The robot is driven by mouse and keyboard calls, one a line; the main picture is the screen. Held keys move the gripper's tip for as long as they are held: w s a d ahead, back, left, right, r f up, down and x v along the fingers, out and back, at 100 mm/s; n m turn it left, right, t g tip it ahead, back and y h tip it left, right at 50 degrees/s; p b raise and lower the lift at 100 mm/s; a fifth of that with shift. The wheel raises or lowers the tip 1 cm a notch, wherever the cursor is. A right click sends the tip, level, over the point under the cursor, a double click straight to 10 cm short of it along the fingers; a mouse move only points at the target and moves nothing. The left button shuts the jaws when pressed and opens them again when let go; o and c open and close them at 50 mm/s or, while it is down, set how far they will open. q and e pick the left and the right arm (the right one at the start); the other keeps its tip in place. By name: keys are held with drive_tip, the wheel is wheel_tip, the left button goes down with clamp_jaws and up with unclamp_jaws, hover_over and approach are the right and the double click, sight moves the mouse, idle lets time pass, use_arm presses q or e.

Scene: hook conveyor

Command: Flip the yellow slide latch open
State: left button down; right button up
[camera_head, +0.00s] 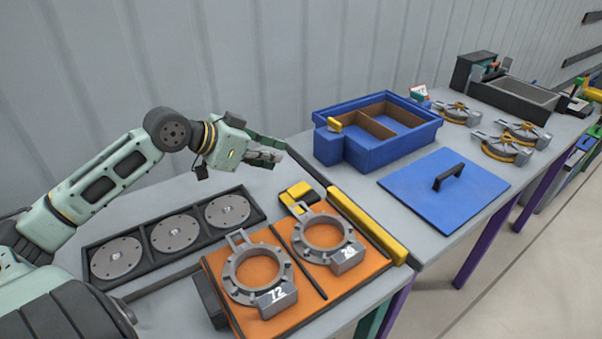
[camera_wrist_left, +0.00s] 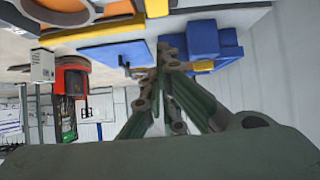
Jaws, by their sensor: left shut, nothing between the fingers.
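A small yellow latch piece (camera_head: 335,125) sits on top of the blue block at the near left corner of the blue box (camera_head: 386,148). In the wrist view, yellow shows by the blue box (camera_wrist_left: 203,67), partly behind my fingers. My left gripper (camera_head: 272,157) is shut and empty. It is in the air over the back of the near table, left of the blue box and apart from the latch piece. My fingers (camera_wrist_left: 165,58) overlap the box edge in the wrist view. My right gripper is not in view.
A blue lid (camera_head: 420,205) with a black handle lies before the box. Orange plates (camera_head: 332,285) with grey rings, a yellow bar (camera_head: 367,225), a yellow and black block (camera_head: 297,194) and a black disc tray (camera_head: 253,199) occupy the near table. A grey wall stands behind.

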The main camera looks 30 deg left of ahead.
use_arm(q)
drive_tip(key=w+f, duration=0.1)
drive_tip(key=w, duration=0.1)
drive_tip(key=p, duration=0.2)
hover_over(301, 188)
drive_tip(key=f, duration=0.3)
drive_tip(key=shift+s+a+f, duration=0.15)
drive_tip(key=shift+s+f, duration=0.1)
drive_tip(key=shift+s, duration=0.1)
drive_tip(key=f, duration=0.3)
drive_tip(key=shift+w+f, duration=0.3)
drive_tip(key=shift+w, duration=0.05)
drive_tip(key=shift+f, duration=0.45)
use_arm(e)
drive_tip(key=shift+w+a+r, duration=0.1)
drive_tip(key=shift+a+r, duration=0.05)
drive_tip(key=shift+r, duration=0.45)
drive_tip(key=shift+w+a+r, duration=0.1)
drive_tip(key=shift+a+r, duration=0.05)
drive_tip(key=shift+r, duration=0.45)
